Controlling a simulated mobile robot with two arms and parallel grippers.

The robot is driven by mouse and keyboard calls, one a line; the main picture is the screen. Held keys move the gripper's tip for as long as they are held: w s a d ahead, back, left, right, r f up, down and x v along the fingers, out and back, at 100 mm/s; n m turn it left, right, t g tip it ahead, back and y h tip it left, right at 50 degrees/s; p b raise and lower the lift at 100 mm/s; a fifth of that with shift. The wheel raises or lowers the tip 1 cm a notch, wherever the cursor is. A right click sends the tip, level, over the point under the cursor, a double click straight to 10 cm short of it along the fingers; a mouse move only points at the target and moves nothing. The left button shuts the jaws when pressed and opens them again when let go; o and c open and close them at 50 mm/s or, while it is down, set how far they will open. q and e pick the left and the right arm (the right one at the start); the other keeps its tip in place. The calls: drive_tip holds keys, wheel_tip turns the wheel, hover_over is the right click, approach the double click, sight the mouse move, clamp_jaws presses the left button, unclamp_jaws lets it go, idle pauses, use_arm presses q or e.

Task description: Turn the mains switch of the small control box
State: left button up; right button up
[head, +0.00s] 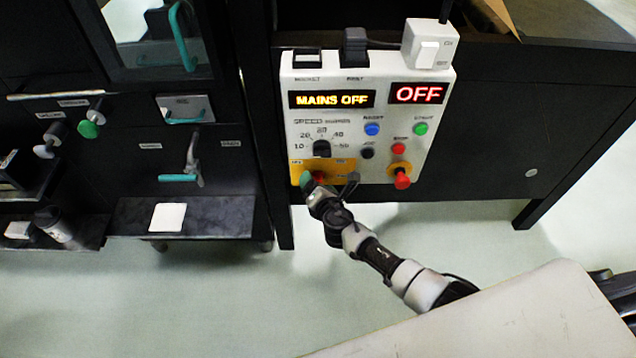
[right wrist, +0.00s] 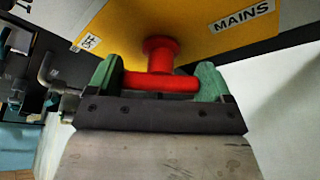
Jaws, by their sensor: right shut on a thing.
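The control box (head: 392,128) is a pale panel on the front of a dark machine. Its displays read MAINS OFF (head: 332,99) and OFF (head: 418,93). The red mains switch (head: 319,177) is on the yellow plate at the panel's lower left, partly hidden by my gripper. In the right wrist view the red mains switch (right wrist: 160,60) stands out from the yellow plate marked MAINS. My right gripper (right wrist: 158,82) has its green fingertips shut on the ends of its red bar. In the head view my right gripper (head: 315,184) reaches up to the plate. My left gripper is not in view.
On the panel are a black speed dial (head: 322,148), a blue button (head: 372,129), a green button (head: 420,129) and a red mushroom button (head: 402,179). A white rocker switch box (head: 430,44) sits above. A pale tabletop (head: 520,320) fills the lower right.

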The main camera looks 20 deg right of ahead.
drive_tip(key=shift+s+f, duration=0.1)
drive_tip(key=shift+f, duration=0.05)
drive_tip(key=o, duration=0.8)
drive_tip(key=p+v, duration=0.2)
drive_tip(key=v, duration=0.8)
drive_tip(key=shift+s, duration=0.35)
